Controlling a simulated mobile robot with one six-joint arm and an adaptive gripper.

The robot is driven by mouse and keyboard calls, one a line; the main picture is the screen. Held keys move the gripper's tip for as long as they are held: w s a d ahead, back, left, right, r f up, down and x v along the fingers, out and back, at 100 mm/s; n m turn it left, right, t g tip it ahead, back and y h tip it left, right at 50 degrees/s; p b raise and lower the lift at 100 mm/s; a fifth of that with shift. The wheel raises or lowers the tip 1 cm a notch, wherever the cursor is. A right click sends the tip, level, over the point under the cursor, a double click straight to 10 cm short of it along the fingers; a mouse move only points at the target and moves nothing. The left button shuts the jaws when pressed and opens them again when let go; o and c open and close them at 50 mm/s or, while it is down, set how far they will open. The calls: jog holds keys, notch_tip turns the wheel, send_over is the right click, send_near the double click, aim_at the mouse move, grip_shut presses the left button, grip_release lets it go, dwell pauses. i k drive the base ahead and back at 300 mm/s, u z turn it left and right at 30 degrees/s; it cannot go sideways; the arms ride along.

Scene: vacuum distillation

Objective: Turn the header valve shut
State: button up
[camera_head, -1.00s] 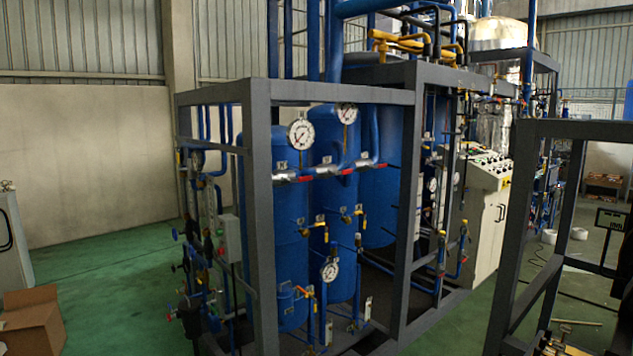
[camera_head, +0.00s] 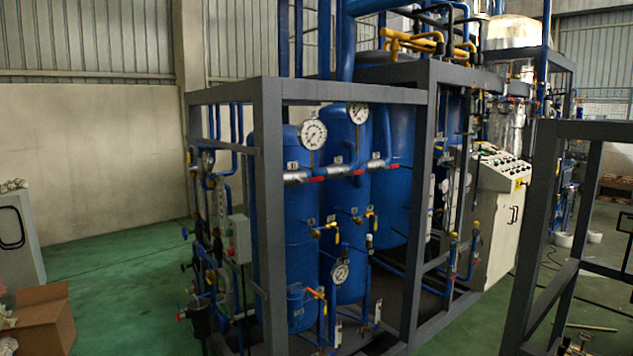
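A silver header pipe (camera_head: 296,177) runs across the upper part of the blue tanks (camera_head: 298,220), inside a grey steel frame. Valves with red handles (camera_head: 316,179) sit along it, and the handles look roughly in line with the pipe. Smaller valves with yellow handles (camera_head: 327,229) are on the tank fronts, and an orange-handled valve (camera_head: 316,293) is low at the front. I cannot tell which of these is the header valve. My gripper is not in view.
The grey frame's front post (camera_head: 270,215) stands before the tanks. A cardboard box (camera_head: 42,318) lies at lower left and another dark frame (camera_head: 540,230) stands at right. The green floor (camera_head: 120,260) at left is mostly clear.

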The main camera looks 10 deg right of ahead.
aim_at(320, 178)
jog(key=z, duration=0.05)
jog(key=i, duration=1)
jog(key=u, duration=0.05)
